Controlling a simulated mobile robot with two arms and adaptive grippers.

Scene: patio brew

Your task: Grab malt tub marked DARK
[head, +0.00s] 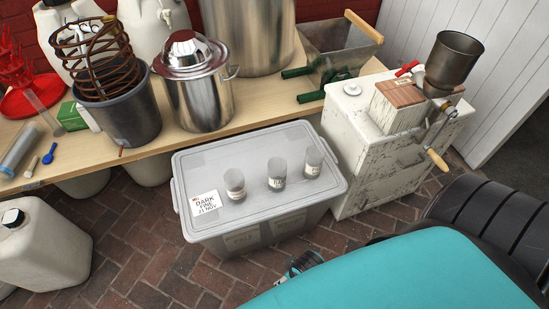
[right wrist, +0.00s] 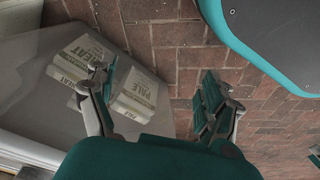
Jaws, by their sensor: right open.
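A clear grey lidded storage box (head: 262,160) stands on the brick floor. A white card (head: 206,202) on its lid reads DARK, with smaller lines that look like LINE and 21 NOV. Three small clear labelled tubs stand on the lid: left (head: 235,184), middle (head: 276,174) and right (head: 313,161). Their labels are too small to read. My right gripper (head: 302,264) is low in front of the box, partly hidden by a teal surface. In the right wrist view it (right wrist: 152,88) is open, with nothing between its fingers. My left gripper is out of view.
Bags marked PALE and WHEAT (right wrist: 140,92) show through the box wall. A wooden bench (head: 262,118) with pots and a coil stands behind. A worn white cabinet (head: 385,160) with a grain mill (head: 440,80) stands right. A white jug (head: 38,245) stands left.

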